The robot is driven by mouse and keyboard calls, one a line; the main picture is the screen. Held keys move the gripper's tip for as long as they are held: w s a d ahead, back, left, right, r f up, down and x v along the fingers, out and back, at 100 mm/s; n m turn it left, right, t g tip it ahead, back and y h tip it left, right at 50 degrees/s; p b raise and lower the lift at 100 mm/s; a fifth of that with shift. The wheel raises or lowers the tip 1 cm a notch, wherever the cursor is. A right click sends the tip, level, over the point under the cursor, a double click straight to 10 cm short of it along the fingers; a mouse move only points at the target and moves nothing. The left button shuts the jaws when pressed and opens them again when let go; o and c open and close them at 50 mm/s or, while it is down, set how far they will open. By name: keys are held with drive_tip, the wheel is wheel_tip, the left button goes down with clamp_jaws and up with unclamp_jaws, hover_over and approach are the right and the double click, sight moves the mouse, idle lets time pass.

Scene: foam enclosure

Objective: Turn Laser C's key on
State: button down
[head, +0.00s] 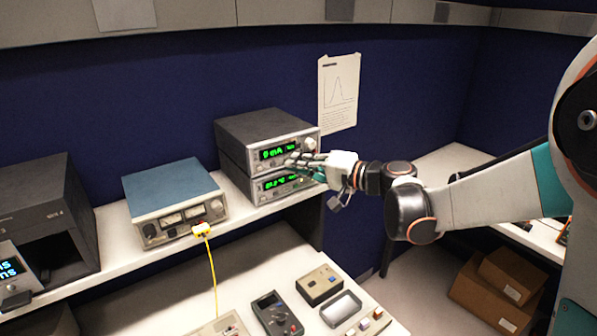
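Two grey instruments with green displays are stacked at the right end of the shelf. The upper instrument (262,133) shows a reading that looks like 0 mA. The lower instrument (264,187) shows a second green reading, partly blurred. No label for Laser C is legible, and I cannot make out a key or its position. My gripper (296,163) reaches in from the right, with its fingertips at the right part of the stacked front panels. The fingers cover some of the controls there. Whether they touch or grip anything is too small to tell.
A blue-topped instrument (172,196) with a yellow cable (212,265) stands left on the shelf (118,240). A dark box (45,215) is at far left. Small devices (277,313) lie on the lower bench. Cardboard boxes (495,295) sit on the floor at right.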

drive_tip(key=shift+f+m+t+y+b, duration=0.25)
drive_tip(key=shift+m+t+y+b, duration=0.2)
drive_tip(key=shift+m+b, duration=0.8)
drive_tip(key=shift+m, duration=0.35)
drive_tip(key=c, duration=1.8)
unclamp_jaws()
drive_tip(key=shift+d, duration=0.1)
drive_tip(key=v, duration=1.2)
drive_tip(key=shift+w+f, duration=0.1)
drive_tip(key=shift+f, duration=0.05)
